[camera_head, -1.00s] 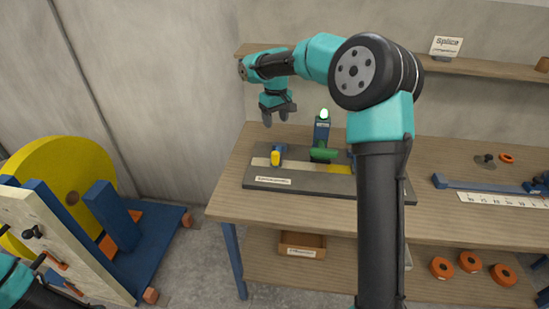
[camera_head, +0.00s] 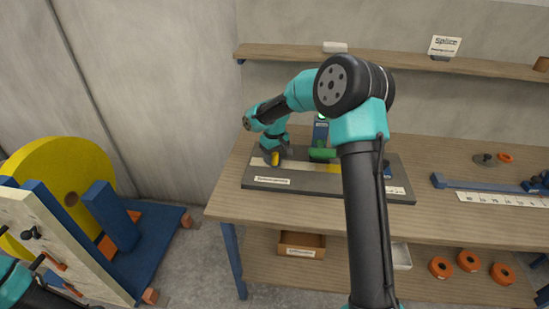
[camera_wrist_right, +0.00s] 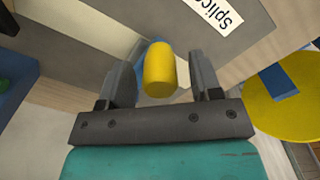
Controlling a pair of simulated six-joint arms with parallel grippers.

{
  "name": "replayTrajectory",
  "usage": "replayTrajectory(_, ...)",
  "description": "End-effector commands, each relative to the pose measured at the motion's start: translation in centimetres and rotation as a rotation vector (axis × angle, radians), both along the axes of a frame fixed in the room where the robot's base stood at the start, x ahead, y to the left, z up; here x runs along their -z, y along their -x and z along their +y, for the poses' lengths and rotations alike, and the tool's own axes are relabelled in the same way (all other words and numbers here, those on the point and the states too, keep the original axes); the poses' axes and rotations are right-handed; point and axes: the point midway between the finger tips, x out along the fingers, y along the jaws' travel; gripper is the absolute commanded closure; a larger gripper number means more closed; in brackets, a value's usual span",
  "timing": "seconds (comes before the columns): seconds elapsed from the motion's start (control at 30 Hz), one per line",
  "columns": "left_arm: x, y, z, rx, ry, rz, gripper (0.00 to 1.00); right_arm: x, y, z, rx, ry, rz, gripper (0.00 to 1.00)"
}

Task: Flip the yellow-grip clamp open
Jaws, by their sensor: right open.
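The yellow-grip clamp (camera_head: 275,159) is at the left end of the grey splice base (camera_head: 340,186) on the table. In the head view my right gripper hides most of it. In the right wrist view its yellow grip (camera_wrist_right: 159,69) stands between the two fingers. My right gripper (camera_head: 273,155) is open around the grip, and it also shows in the right wrist view (camera_wrist_right: 160,85). A gap shows beside the grip on both sides. Only a piece of my left arm shows at the lower left; its gripper is not visible.
A green-handled part (camera_head: 321,154) stands on the base just right of the gripper. A blue bar with a ruler (camera_head: 500,199) lies at the right. A shelf (camera_head: 420,63) runs along the wall. A yellow disc (camera_head: 70,180) on a blue stand is at the left.

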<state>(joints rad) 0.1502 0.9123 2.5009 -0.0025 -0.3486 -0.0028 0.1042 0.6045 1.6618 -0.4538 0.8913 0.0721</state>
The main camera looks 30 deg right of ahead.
Motion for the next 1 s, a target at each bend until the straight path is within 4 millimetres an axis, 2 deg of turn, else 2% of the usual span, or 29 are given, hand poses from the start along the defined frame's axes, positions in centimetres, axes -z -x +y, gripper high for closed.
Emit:
replayTrajectory(0.13,0.0,0.0,0.0,0.0,0.0,0.0,0.57,0.88,-0.02,-0.01,-0.001,0.0,-0.002,0.42)
replayTrajectory(0.43,0.0,0.0,0.0,0.0,0.0,0.0,0.57,1.01,-0.02,0.0,-0.001,0.0,-0.002,0.43)
replayTrajectory(1.0,0.0,0.0,0.0,0.0,0.0,0.0,0.57,0.99,-0.02,0.0,-0.001,0.0,-0.001,0.97)
